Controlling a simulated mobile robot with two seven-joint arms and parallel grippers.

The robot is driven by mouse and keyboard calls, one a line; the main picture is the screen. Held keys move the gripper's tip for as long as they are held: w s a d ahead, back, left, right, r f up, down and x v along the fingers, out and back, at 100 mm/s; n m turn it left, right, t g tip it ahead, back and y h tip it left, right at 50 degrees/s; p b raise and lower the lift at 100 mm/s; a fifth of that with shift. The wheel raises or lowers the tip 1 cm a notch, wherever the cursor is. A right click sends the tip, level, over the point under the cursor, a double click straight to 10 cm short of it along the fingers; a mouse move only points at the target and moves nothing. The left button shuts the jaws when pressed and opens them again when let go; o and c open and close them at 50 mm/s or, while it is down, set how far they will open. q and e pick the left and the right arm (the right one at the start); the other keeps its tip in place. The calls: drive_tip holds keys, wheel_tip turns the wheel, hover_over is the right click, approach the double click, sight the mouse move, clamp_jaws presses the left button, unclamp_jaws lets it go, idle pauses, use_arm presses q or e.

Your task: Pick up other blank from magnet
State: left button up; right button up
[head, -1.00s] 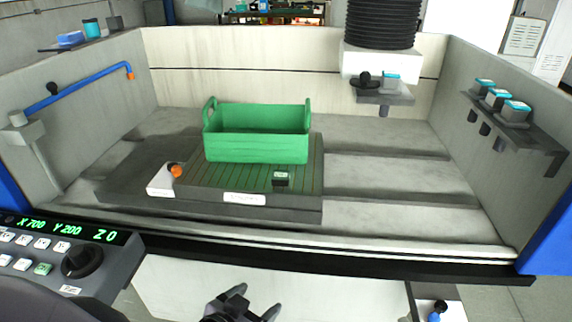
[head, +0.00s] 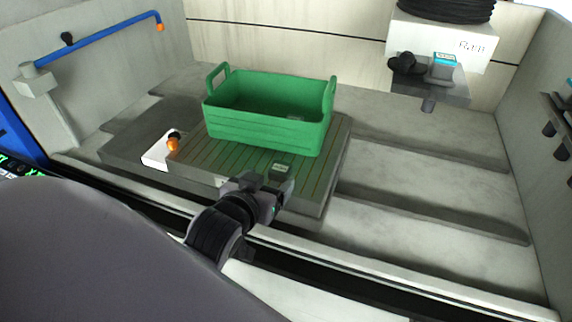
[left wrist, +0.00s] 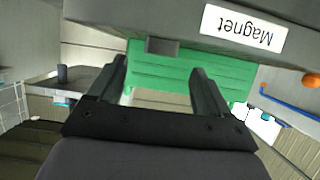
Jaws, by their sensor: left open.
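The blank (head: 282,167) is a small dark block with a pale greenish label, standing on the front edge of the grooved magnet (head: 335,155). In the left wrist view, which is upside down, the blank (left wrist: 163,46) shows against the magnet's dark front face with its "Magnet" label (left wrist: 240,27). My left gripper (head: 270,187) is open and empty, just in front of the blank and apart from it. In the left wrist view the blank lies ahead, between the lines of the two fingers (left wrist: 160,72). My right gripper is out of view.
A green crate (head: 262,132) stands on the magnet behind the blank; a small greyish thing shows faintly inside it. An orange-knobbed switch (head: 173,143) is at the magnet's left. The tank floor on the right is clear.

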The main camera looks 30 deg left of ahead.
sight(281, 166)
use_arm(q)
drive_tip(key=shift+r+p+x, duration=0.1)
drive_tip(key=shift+p+x, duration=0.15)
drive_tip(key=shift+x, duration=1.4)
drive_tip(key=shift+r+p+x, duration=0.15)
drive_tip(key=shift+p+x, duration=0.05)
drive_tip(key=shift+x, duration=1.45)
drive_tip(key=shift+w, duration=0.1)
drive_tip(key=shift+r, duration=0.1)
drive_tip(key=c, duration=1.3)
